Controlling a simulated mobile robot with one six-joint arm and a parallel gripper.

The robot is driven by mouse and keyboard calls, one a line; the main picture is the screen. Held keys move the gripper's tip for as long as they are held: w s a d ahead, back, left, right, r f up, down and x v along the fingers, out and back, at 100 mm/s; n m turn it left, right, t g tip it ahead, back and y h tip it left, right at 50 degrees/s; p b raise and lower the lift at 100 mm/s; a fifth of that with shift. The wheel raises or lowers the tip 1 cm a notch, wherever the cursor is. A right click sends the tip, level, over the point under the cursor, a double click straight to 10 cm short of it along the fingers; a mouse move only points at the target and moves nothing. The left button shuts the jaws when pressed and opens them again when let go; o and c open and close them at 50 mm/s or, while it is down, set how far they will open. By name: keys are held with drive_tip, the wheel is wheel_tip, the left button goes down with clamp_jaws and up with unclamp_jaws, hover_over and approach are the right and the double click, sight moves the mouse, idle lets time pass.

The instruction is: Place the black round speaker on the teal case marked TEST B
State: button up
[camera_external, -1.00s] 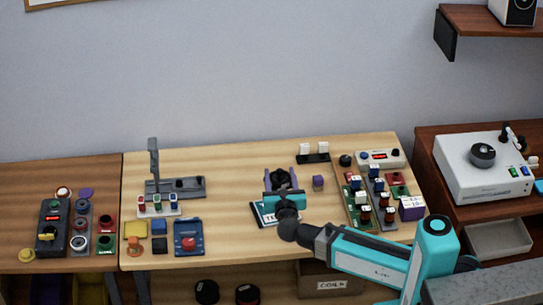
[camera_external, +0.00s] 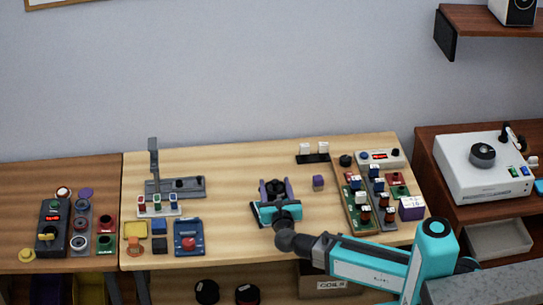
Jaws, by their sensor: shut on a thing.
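The speaker appears above or just behind the case. I cannot tell whether it touches the case.
Boards with several coloured parts (camera_external: 370,198) lie farther right. A blue tray (camera_external: 188,238) with a red button and a grey stand (camera_external: 175,188) are at left. The table behind the gripper is clear.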

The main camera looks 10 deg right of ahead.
sight(275, 197)
drive_tip(key=shift+f, duration=0.25)
drive_tip(key=shift+f, duration=2)
drive_tip(key=shift+f, duration=0.15)
drive_tip(key=o, duration=1.3)
drive_tip(key=shift+o, duration=0.2)
